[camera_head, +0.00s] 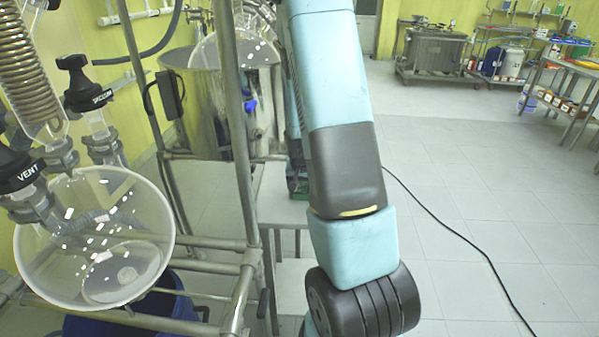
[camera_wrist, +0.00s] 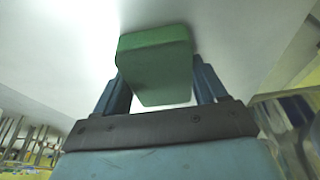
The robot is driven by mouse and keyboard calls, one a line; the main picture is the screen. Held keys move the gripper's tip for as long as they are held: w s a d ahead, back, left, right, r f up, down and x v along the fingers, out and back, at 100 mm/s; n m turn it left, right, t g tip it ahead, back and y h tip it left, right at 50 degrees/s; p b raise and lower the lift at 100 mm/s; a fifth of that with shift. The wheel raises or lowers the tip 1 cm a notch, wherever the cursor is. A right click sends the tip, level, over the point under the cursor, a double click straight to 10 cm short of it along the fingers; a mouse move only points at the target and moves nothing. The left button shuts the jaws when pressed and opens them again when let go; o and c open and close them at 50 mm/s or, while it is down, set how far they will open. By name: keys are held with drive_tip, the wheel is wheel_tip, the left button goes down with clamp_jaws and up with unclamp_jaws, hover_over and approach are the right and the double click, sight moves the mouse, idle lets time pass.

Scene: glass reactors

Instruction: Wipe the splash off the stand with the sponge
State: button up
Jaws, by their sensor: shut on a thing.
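A green sponge (camera_wrist: 155,62) is held between the two dark blue fingers of my gripper (camera_wrist: 160,82) in the wrist view. A broad white surface, which looks like the top of the stand (camera_wrist: 60,50), fills the picture behind the sponge. I cannot tell whether the sponge touches it. In the head view the white stand (camera_head: 270,205) shows partly behind my arm, with my gripper (camera_head: 297,183) low over its top and a bit of green there. No splash can be made out; the sponge and my arm hide part of the surface.
A glass reactor vessel (camera_head: 95,240) and its metal frame (camera_head: 243,150) stand close at the left. A steel pot (camera_head: 205,100) is behind the frame. A black cable (camera_head: 450,235) runs over the open tiled floor at the right. Shelves and a cart stand far back.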

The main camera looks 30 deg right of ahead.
drive_tip(key=shift+s+a, duration=0.5)
drive_tip(key=shift+s, duration=0.15)
wheel_tip(320, 180, up, 3)
drive_tip(key=shift+r, duration=0.1)
drive_tip(key=shift+a+r, duration=0.1)
drive_tip(key=shift+r, duration=2.25)
